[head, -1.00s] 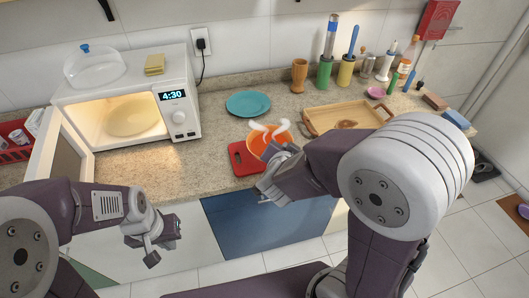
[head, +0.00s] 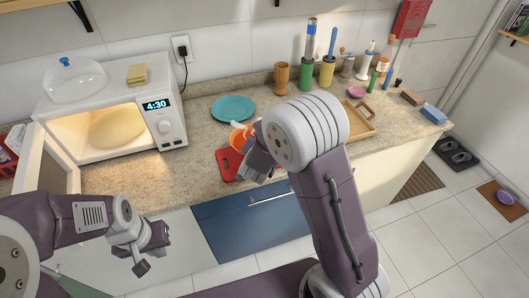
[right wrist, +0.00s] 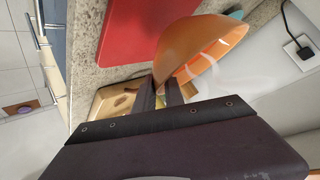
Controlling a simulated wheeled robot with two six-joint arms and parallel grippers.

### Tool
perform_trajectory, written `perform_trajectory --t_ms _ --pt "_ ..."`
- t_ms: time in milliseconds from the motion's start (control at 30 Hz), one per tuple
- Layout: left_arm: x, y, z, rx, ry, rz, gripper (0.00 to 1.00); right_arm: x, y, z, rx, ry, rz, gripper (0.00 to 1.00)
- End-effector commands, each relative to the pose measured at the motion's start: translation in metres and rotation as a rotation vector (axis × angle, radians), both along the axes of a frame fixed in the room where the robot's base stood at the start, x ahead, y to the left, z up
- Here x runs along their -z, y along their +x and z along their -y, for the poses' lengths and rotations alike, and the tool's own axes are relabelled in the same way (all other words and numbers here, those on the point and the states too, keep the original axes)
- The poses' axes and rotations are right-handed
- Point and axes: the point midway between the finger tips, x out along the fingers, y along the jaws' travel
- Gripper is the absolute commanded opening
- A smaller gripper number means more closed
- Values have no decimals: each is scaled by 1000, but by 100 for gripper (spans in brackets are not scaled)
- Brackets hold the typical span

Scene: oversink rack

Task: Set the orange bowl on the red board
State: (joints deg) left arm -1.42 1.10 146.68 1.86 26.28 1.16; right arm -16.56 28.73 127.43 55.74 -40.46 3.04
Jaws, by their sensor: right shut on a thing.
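The orange bowl (head: 238,138) is partly hidden behind my right gripper (head: 252,150) in the head view. In the right wrist view the bowl (right wrist: 200,45) is tilted in the picture, and my right gripper (right wrist: 167,92) is shut on its rim. Pale wisps show at the bowl's opening. The red board (head: 229,164) lies on the counter, just below the bowl in the head view; it also shows in the right wrist view (right wrist: 138,28). I cannot tell whether bowl and board touch. My left gripper (head: 152,252) is open and empty, in front of the counter.
A teal plate (head: 233,108) lies behind the bowl. A wooden tray (head: 358,124) is to the right, with bottles and utensils behind it. An open microwave (head: 110,120) stands at left, its door (head: 45,165) swung out. Counter between microwave and board is clear.

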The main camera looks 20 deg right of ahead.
Motion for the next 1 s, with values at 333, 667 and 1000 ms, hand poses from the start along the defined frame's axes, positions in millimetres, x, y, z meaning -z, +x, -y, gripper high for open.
perform_trajectory --t_ms 333,667,1000 --pt "9 0 0 0 0 0 0 32 6 1 1 -1 -2 0" --pt "9 0 0 0 0 0 0 42 6 0 1 0 4 0" --pt "12 0 0 0 0 0 0 46 5 0 1 0 -1 35"
